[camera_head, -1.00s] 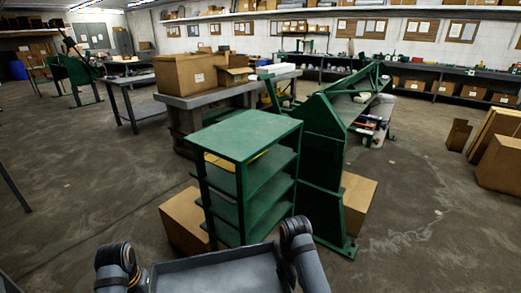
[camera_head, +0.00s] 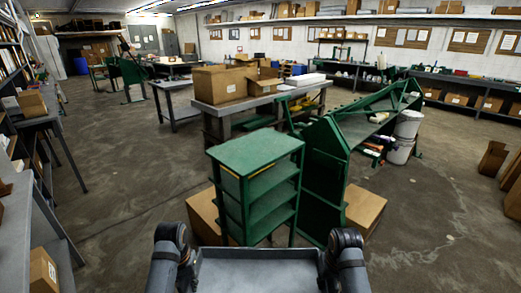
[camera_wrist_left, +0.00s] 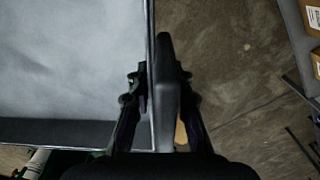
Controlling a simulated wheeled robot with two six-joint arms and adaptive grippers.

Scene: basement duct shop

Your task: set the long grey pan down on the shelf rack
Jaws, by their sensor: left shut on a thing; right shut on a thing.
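The long grey pan (camera_head: 258,274) is at the bottom of the head view, held level between my two arms in front of the rack. The green shelf rack (camera_head: 254,152) stands just beyond it, with a flat top and several open shelves. My left gripper (camera_wrist_left: 163,95) is shut on the pan's side wall in the left wrist view, where the pan (camera_wrist_left: 70,65) fills the left side. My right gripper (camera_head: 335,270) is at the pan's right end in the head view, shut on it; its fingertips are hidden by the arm.
Cardboard boxes (camera_head: 203,214) (camera_head: 363,208) stand on the floor on both sides of the rack. A green machine (camera_head: 325,165) stands close on the rack's right. A grey shelving unit (camera_head: 45,235) is at the left edge. Open floor (camera_head: 120,190) lies left of the rack.

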